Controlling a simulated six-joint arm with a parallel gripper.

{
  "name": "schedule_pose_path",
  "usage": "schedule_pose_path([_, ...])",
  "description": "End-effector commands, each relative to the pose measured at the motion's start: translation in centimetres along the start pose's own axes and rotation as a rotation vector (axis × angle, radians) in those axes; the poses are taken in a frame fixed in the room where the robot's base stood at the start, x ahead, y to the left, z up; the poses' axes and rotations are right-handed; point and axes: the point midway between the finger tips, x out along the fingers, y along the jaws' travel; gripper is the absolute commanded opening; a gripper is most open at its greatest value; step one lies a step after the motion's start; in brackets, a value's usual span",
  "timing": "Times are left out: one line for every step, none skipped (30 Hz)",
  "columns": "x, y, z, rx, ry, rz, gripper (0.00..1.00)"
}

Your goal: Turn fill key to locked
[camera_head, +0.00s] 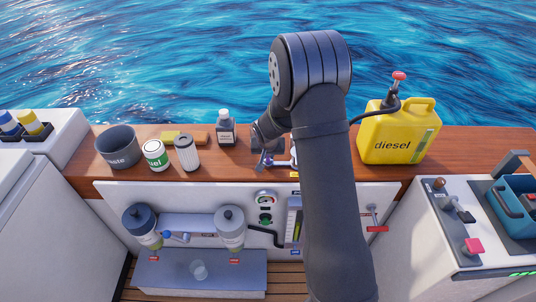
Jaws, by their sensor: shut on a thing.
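My gripper (264,146) points down at the wooden deck ledge, just left of my forearm. It is shut on a small part at the deck, which appears to be the fill key; the jaws hide most of it. A small pale and bluish fitting (283,163) shows at the deck beside the jaws, partly behind my arm. I cannot make out which way the key is turned or any locked mark.
Filter housings (229,230) hang below. My arm hides the centre right.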

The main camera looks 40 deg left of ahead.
Motion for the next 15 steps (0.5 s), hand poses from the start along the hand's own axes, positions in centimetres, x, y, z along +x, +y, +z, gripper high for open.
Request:
schedule_pose_path([0.03, 0.02, 0.05, 0.001, -0.001, 0.001, 0.0])
schedule_pose_path([0.02, 0.02, 0.06, 0.002, -0.001, 0.001, 0.0])
schedule_pose_path([0.03, 0.02, 0.06, 0.002, -0.001, 0.001, 0.0])
schedule_pose_path([0.03, 0.02, 0.06, 0.002, -0.001, 0.001, 0.0])
schedule_pose_path([0.03, 0.02, 0.06, 0.002, -0.001, 0.001, 0.0])
schedule_pose_path([0.03, 0.02, 0.06, 0.002, -0.002, 0.001, 0.0])
schedule_pose_path([0.03, 0.02, 0.06, 0.002, -0.002, 0.001, 0.0])
schedule_pose_path([0.03, 0.01, 0.07, 0.002, -0.002, 0.001, 0.0])
schedule_pose_path([0.03, 0.01, 0.07, 0.002, -0.002, 0.001, 0.0])
schedule_pose_path([0.03, 0.01, 0.07, 0.002, -0.002, 0.001, 0.0])
schedule_pose_path([0.03, 0.01, 0.07, 0.002, -0.002, 0.001, 0.2])
schedule_pose_path([0.03, 0.01, 0.07, 0.002, -0.002, 0.001, 0.28])
schedule_pose_path([0.03, 0.01, 0.07, 0.002, -0.002, 0.001, 0.34])
schedule_pose_path([0.03, 0.01, 0.06, 0.002, -0.001, 0.0, 0.35])
schedule_pose_path([0.03, 0.01, 0.06, 0.002, -0.001, 0.0, 0.35])
